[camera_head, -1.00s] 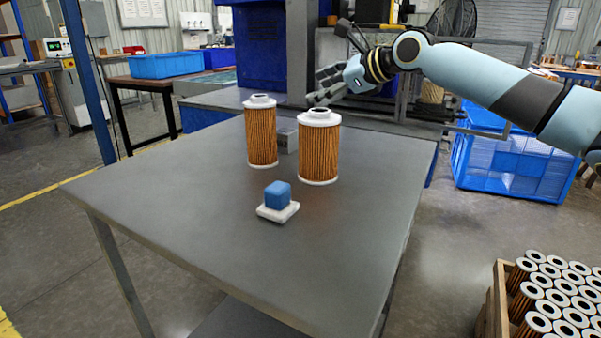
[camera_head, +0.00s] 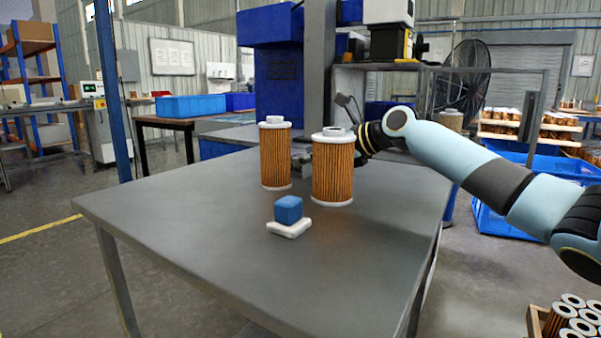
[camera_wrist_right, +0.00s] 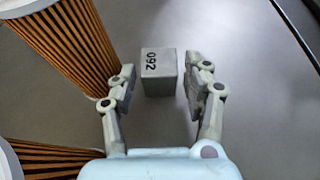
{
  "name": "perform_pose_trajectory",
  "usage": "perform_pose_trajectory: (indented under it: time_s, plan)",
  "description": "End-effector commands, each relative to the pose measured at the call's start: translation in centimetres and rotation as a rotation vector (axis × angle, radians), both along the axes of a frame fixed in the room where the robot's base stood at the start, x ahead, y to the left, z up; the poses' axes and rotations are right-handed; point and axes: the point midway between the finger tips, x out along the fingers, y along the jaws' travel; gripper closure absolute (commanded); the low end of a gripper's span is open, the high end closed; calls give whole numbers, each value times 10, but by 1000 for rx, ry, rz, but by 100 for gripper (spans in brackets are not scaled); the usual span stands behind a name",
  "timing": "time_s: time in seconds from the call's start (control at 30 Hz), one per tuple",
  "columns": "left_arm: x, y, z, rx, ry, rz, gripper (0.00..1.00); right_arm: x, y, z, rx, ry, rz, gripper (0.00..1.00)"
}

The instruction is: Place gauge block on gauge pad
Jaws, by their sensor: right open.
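A grey metal block (camera_wrist_right: 158,72) marked 092 stands on the table between the open fingers of my right gripper (camera_wrist_right: 161,78) in the right wrist view. Neither finger visibly touches it. In the head view the block (camera_head: 305,170) shows only partly, in the gap between two filter cartridges. The right cartridge hides most of my right gripper there. I cannot tell whether this is the gauge pad. My left gripper is not in view.
Two tall orange pleated cartridges, the left one (camera_head: 275,155) and the right one (camera_head: 333,170), stand upright close to the block. The grey table (camera_head: 190,215) is clear at left and front. A crate of cartridges (camera_head: 538,318) stands at lower right.

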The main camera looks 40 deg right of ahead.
Motion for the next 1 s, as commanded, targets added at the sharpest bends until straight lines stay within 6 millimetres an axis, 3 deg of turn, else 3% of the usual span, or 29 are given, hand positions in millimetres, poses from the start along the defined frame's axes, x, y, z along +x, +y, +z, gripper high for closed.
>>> perform_pose_trajectory:
  time_s: [0.2, 0.47, 0.83, 1.0]
  plan:
    - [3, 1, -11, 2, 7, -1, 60, 27, 12, -15, 3, 2, 1, 50]
    - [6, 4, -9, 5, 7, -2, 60, 29, 13, -14, 0, 1, 1, 50]
    - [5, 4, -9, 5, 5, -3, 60, 29, 13, -14, 1, 1, 1, 97]
    - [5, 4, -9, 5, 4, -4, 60, 29, 13, -13, 0, 0, 1, 100]
